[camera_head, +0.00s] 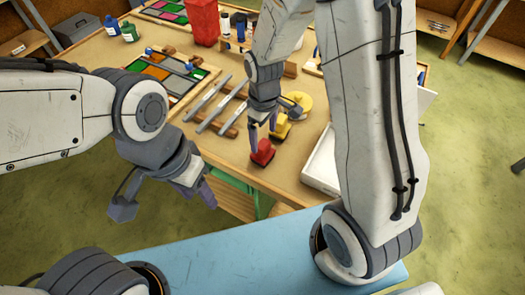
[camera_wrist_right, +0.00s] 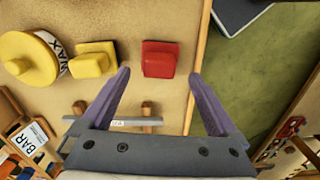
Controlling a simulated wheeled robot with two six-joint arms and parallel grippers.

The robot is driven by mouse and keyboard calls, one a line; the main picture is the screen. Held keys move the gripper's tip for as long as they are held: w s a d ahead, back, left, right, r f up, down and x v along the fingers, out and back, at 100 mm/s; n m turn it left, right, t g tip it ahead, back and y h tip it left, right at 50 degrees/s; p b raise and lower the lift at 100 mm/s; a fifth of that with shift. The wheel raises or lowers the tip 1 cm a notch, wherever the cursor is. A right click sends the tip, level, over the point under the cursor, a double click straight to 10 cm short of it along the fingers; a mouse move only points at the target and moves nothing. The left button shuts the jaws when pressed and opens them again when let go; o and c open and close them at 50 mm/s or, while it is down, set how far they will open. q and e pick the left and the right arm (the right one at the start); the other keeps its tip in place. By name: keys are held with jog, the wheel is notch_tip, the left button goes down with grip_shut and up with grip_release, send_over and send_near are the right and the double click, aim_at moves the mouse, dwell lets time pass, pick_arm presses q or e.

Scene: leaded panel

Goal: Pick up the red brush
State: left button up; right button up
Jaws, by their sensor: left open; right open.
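The red brush (camera_head: 263,153) lies on the wooden table near its front edge. It also shows in the right wrist view (camera_wrist_right: 159,58), a red block lying between and just beyond the fingertips. My right gripper (camera_head: 262,133) is just above the red brush with its jaws open and empty; its two purple fingers spread apart in the wrist view (camera_wrist_right: 160,80). My left gripper (camera_head: 205,192) hangs open and empty off the table's front edge, at the left.
A yellow brush (camera_head: 282,127) stands close beside the red one, with a round yellow-topped tin (camera_wrist_right: 28,60) beyond it. Metal bars (camera_head: 222,112) lie to the left. A white tray (camera_head: 322,165) sits to the right. Coloured glass panels (camera_head: 165,75) lie further back.

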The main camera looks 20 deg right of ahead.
aim_at(263, 144)
jog(key=shift+w+f+p, duration=0.15)
jog(key=shift+f+p, duration=0.45)
jog(key=shift+f, duration=2.25)
grip_shut()
jog(key=shift+r+b, duration=0.5)
jog(key=shift+r, duration=4.6)
